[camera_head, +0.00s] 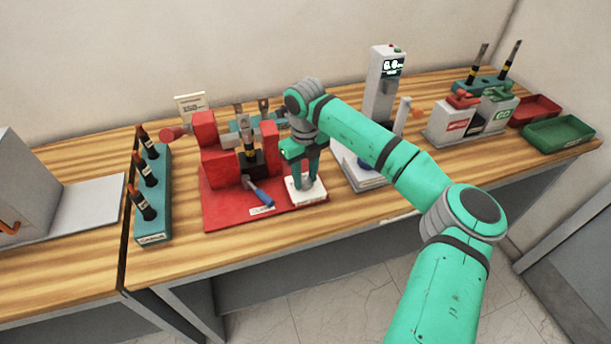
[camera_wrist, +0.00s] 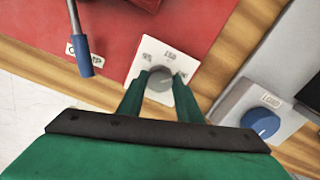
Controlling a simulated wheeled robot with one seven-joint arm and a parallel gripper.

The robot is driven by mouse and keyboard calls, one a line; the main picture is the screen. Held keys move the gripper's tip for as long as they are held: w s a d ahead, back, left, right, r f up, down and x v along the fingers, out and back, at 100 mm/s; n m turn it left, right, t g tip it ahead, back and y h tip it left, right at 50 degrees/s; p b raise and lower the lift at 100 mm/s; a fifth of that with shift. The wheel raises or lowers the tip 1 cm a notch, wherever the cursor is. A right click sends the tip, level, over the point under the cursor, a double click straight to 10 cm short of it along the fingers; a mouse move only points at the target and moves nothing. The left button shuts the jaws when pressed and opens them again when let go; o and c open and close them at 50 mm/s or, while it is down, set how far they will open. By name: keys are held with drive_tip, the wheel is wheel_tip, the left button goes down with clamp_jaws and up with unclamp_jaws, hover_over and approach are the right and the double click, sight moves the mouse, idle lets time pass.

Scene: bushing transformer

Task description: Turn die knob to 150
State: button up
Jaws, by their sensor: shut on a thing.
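The die knob (camera_wrist: 159,78) is a small grey round knob on a white square plate (camera_wrist: 191,56) with printed labels around it. The label at the plate's top edge looks like 150, but the print is too small to be sure. My gripper (camera_wrist: 160,76) points down at the plate with its two green fingers on either side of the knob, shut on it. In the head view my gripper (camera_head: 304,185) stands over the white plate (camera_head: 313,192) at the right end of the red press base. The knob is hidden behind the fingers there.
The red press (camera_head: 207,150) with a blue-handled lever (camera_head: 262,196) stands left of my gripper. A teal rack (camera_head: 152,195) is at the left.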

sight(306, 180)
drive_tip(key=shift+w+r+n, duration=0.1)
drive_tip(key=shift+w+n, duration=0.1)
drive_tip(key=shift+n, duration=0.3)
drive_tip(key=shift+a+n, duration=0.15)
drive_tip(key=shift+n, duration=0.85)
drive_tip(key=n, duration=0.4)
drive_tip(key=shift+d, duration=0.25)
drive_tip(key=shift+s+n, duration=0.15)
drive_tip(key=shift+n, duration=0.95)
drive_tip(key=o, duration=1)
drive_tip(key=shift+o, duration=0.2)
wheel_tip(306, 180, up, 11)
